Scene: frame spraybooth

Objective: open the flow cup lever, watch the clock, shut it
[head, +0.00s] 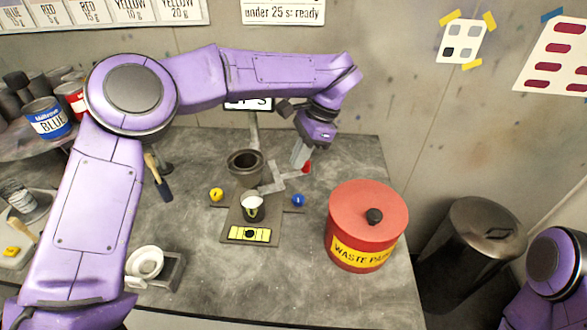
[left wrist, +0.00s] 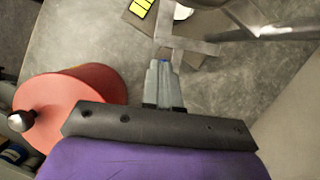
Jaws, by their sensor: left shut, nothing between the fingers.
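The flow cup (head: 245,163) is a dark metal cup on a stand in the middle of the bench. Its grey lever (head: 272,186) reaches out to the right below the cup and has a red tip (head: 307,167). The lever also shows as a grey bar in the left wrist view (left wrist: 195,45). My left gripper (head: 298,160) is shut and empty, right by the lever's outer end; I cannot tell whether it touches. A small pale cup (head: 252,203) stands below the flow cup. The clock (head: 264,104) is mostly hidden behind my left arm. My right gripper is out of view.
A red waste paint can (head: 367,218) stands right of the lever. A yellow knob (head: 216,195) and a blue knob (head: 298,200) flank the base, with a yellow level (head: 250,235) in front. A white dish on a scale (head: 147,265) stands front left.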

